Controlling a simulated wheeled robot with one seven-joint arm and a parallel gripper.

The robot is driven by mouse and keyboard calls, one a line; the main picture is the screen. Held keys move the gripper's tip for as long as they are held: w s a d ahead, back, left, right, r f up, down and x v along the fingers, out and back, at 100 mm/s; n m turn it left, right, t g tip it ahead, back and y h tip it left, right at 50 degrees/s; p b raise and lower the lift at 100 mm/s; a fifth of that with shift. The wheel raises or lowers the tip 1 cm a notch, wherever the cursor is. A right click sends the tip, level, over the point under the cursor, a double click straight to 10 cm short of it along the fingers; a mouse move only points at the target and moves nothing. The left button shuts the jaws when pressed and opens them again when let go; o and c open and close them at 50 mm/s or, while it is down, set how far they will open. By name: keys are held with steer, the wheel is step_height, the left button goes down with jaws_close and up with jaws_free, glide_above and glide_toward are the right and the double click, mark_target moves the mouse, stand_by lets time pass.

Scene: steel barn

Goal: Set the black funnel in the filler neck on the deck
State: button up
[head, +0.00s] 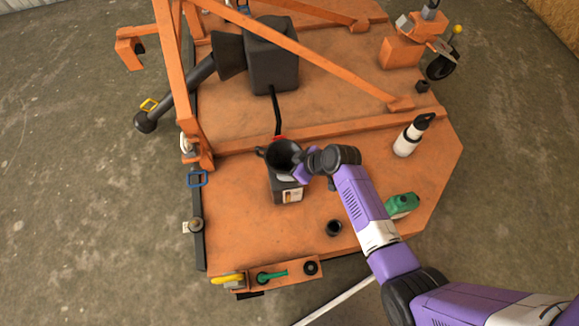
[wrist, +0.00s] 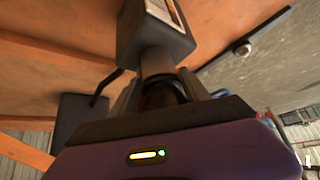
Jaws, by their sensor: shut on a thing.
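The black funnel (head: 281,154) has its wide mouth up in the head view, in front of the upper part of a dark canister with a white label (head: 290,195). My gripper (head: 301,166) is at the funnel's right side, shut on it. In the wrist view a dark round part (wrist: 163,94) shows between my fingers, with the canister (wrist: 145,38) close beyond. I cannot tell whether the funnel touches the canister. A short black open-topped neck (head: 334,228), apparently the filler neck, stands on the orange deck (head: 240,190), to the lower right of the funnel.
An orange beam (head: 340,127) crosses behind the canister.

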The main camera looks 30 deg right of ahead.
steer(key=shift+f, duration=0.35)
steer(key=o, duration=1.5)
steer(key=shift+p+v, duration=0.75)
steer(key=shift+v, duration=3.2)
step_height(320, 180, up, 5)
steer(key=p, duration=0.4)
steer(key=shift+p, duration=0.3)
